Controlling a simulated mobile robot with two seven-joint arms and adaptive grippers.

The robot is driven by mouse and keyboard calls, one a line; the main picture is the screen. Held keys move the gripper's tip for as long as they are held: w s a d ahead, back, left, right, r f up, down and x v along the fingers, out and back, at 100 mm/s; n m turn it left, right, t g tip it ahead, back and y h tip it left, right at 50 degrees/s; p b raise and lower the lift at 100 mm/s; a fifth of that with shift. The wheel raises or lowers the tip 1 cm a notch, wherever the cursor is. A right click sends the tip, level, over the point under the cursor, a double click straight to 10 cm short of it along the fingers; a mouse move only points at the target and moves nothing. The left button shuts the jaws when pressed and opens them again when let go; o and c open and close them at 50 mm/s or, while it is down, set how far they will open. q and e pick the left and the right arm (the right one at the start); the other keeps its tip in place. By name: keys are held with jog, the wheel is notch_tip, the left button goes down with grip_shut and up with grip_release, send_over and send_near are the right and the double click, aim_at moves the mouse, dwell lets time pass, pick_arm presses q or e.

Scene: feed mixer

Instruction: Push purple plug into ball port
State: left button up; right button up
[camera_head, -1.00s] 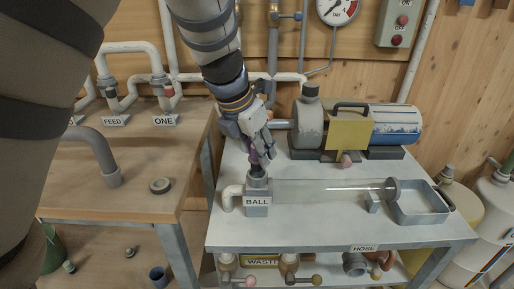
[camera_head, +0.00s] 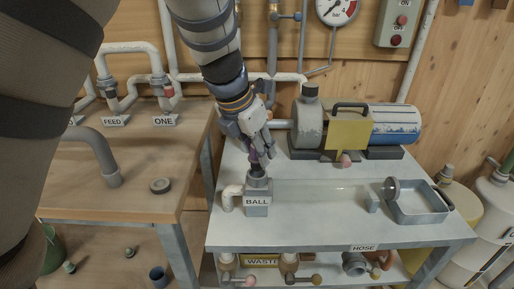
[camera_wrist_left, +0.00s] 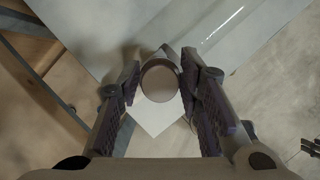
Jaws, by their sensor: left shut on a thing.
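The port marked BALL (camera_head: 257,204) is a grey block at the left end of a clear horizontal tube on the white bench. My left gripper (camera_head: 257,156) points down just above it, shut on the purple plug, which is mostly hidden by the fingers. A dark stem (camera_head: 257,171) shows between the fingers and the block's top; I cannot tell how deep it sits. In the left wrist view the round plug top (camera_wrist_left: 160,79) lies between the two fingers of the left gripper (camera_wrist_left: 160,85).
A pump with a blue motor (camera_head: 394,124) stands behind.

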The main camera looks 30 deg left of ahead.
aim_at(256, 158)
pick_arm(q)
jog(key=shift+f, duration=1.7)
jog(key=o, duration=1.2)
jog(key=shift+o, duration=0.2)
jog(key=v, duration=1.2)
jog(key=shift+r, duration=0.25)
jog(key=shift+w, duration=0.1)
